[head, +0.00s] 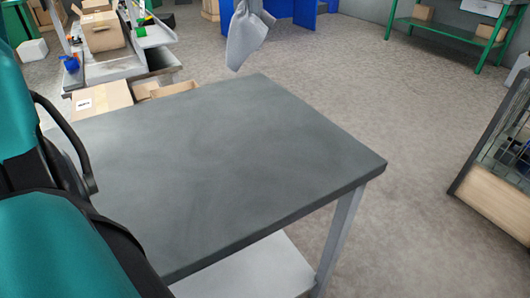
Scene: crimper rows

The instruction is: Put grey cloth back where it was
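A light grey cloth (246,38) hangs in folds at the top of the head view, beyond the far edge of the dark grey table (235,165). Its upper end meets the picture's top edge, so what holds it up is not shown. Its lower end hangs free, and it appears apart from the table. Teal and black links of my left arm fill the left side of the view. Neither of my grippers can be made out.
The tabletop is bare. Cardboard boxes (102,98) stand beyond its left far corner, near a grey bench with another box (101,32). A green shelf (440,28) stands far right, and a rack with a wooden panel (497,203) is at right. Open floor lies between.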

